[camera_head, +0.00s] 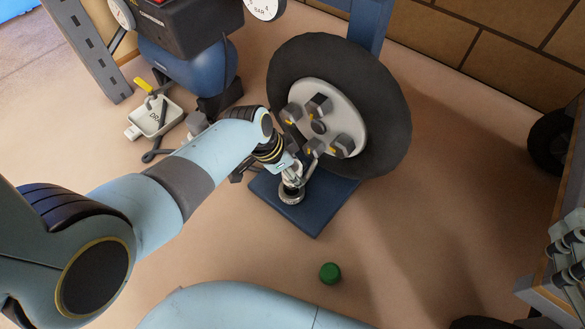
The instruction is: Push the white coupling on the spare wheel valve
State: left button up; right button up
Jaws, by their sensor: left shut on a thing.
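The spare wheel (388,115) stands upright on a dark blue base plate (318,208), with its grey hub and several lug nuts facing me. My left gripper (292,178) is at the wheel's lower left edge, above the plate, and shut on a small pale fitting (291,194) that looks like the white coupling. The wheel valve is hard to make out; a thin pale stem shows near the lower hub beside the gripper. I cannot tell whether the coupling touches it.
A green cap (330,273) lies on the open floor in front of the plate. A blue compressor (190,68) and a white drain tray (155,117) stand at the left. A rack (556,292) is at the right edge. A brick wall is behind.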

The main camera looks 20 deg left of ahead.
pick_arm(q)
jog(key=shift+f+b, duration=0.4)
jog(key=shift+f, duration=0.05)
pick_arm(e)
notch_tip(320, 180, up, 6)
jog(key=w+t+y, duration=0.1)
jog(key=w+t, duration=0.1)
jog(key=shift+w+a+n+t, duration=0.3)
jog(key=shift+w+n+t, duration=0.1)
jog(key=shift+s, duration=0.2)
pick_arm(q)
jog(key=shift+f+b, duration=1)
jog(key=shift+f, duration=0.55)
pick_arm(e)
jog(key=shift+f, duration=1.35)
pick_arm(q)
jog(key=shift+r, duration=0.1)
jog(key=o, duration=1.3)
jog(key=shift+c, duration=0.2)
